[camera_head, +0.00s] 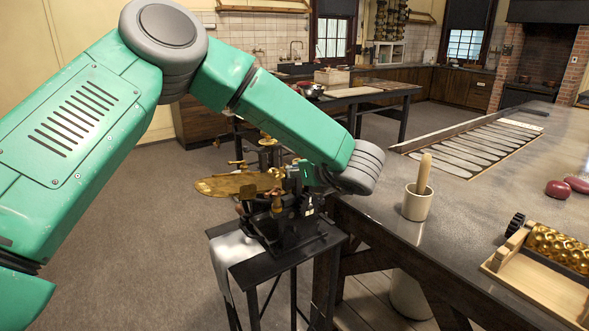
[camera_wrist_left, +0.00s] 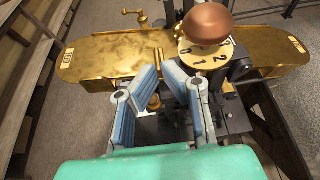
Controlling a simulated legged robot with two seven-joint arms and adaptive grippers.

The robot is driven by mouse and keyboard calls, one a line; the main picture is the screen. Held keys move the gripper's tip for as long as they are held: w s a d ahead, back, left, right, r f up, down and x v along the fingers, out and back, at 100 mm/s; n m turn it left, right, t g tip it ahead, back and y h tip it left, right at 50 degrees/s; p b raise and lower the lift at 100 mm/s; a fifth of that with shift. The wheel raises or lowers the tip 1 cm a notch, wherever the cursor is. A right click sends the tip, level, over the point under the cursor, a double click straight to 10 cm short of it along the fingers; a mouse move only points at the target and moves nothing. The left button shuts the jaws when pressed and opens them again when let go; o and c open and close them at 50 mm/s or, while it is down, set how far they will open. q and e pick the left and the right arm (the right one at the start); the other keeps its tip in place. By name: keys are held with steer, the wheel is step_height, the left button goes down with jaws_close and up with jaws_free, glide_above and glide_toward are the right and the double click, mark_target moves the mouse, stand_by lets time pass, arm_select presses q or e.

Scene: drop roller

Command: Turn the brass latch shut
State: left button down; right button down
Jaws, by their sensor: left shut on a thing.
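My left gripper (camera_wrist_left: 161,68) is at the drop roller machine, its blue-padded fingers angled together in the left wrist view. It is shut on a small brass part, likely the brass latch (camera_wrist_left: 160,54), at the middle of the long brass plate (camera_wrist_left: 105,55). The fingertips hide most of this part, so its angle cannot be told. In the head view the machine (camera_head: 285,225) stands on a small black stand, and the brass plate (camera_head: 222,186) sticks out left. My wrist partly covers the machine there. My right gripper is not in view.
A copper-coloured knob (camera_wrist_left: 208,22) and a numbered brass dial (camera_wrist_left: 205,55) sit right of the fingers. A grey worktop (camera_head: 460,215) on the right carries a mortar with pestle (camera_head: 417,203) and a gold roller in a wooden frame (camera_head: 558,247). The floor at left is clear.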

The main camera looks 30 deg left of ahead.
arm_select(q)
steer(key=shift+w+a+r, duration=0.15)
steer(key=shift+w+r, duration=0.05)
steer(key=shift+r, duration=0.15)
steer(key=shift+a+b, duration=0.15)
steer(key=shift+b, duration=0.15)
